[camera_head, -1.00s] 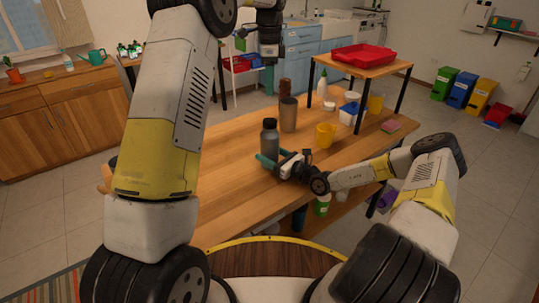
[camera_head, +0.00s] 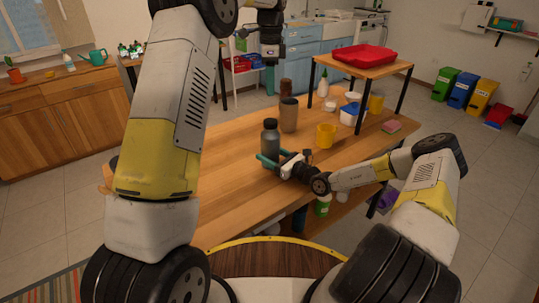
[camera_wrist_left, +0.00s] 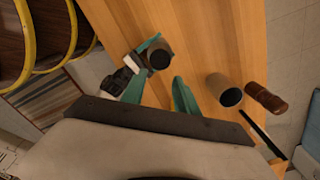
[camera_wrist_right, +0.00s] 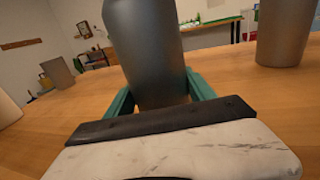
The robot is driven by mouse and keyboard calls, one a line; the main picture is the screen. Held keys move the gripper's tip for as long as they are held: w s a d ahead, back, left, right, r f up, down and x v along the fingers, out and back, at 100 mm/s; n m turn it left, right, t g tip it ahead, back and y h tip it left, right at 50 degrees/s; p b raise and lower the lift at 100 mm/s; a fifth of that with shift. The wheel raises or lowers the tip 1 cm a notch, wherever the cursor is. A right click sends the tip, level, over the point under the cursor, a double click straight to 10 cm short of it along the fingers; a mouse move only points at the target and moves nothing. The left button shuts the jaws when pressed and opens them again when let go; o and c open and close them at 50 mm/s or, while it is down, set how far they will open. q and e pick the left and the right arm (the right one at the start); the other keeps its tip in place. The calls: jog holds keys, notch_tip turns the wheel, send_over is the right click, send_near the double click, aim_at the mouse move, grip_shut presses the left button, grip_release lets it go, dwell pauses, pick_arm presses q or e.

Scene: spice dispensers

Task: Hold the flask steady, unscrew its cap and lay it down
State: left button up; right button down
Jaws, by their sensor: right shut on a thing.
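The dark grey flask (camera_head: 270,145) stands upright on the wooden table, with its dark cap (camera_head: 270,123) on top. My right gripper (camera_head: 266,160) is shut around the lower part of the flask; the right wrist view shows the flask body (camera_wrist_right: 150,55) between its teal fingers. My left gripper (camera_wrist_left: 160,82) is open and empty, and looks down on the flask top (camera_wrist_left: 160,58) from above. The flask top lies just beyond its fingertips, apart from them.
A grey tumbler (camera_head: 289,116) and a brown mill (camera_head: 285,92) stand behind the flask. A yellow mug (camera_head: 326,135) is to its right. A raised shelf with a red tray (camera_head: 362,56) stands at the back right. The table's left front part is clear.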

aim_at(270, 121)
pick_arm(q)
jog(key=shift+o, duration=0.2)
jog(key=o, duration=0.7)
jog(key=shift+n, duration=0.3)
jog(key=shift+s+n, duration=0.1)
jog(key=shift+n, duration=0.4)
notch_tip(270, 121, down, 13)
jog(key=n+t, duration=0.1)
jog(key=n, duration=1.3)
jog(key=shift+f+n+t, duration=0.2)
jog(key=shift+n+t, duration=0.2)
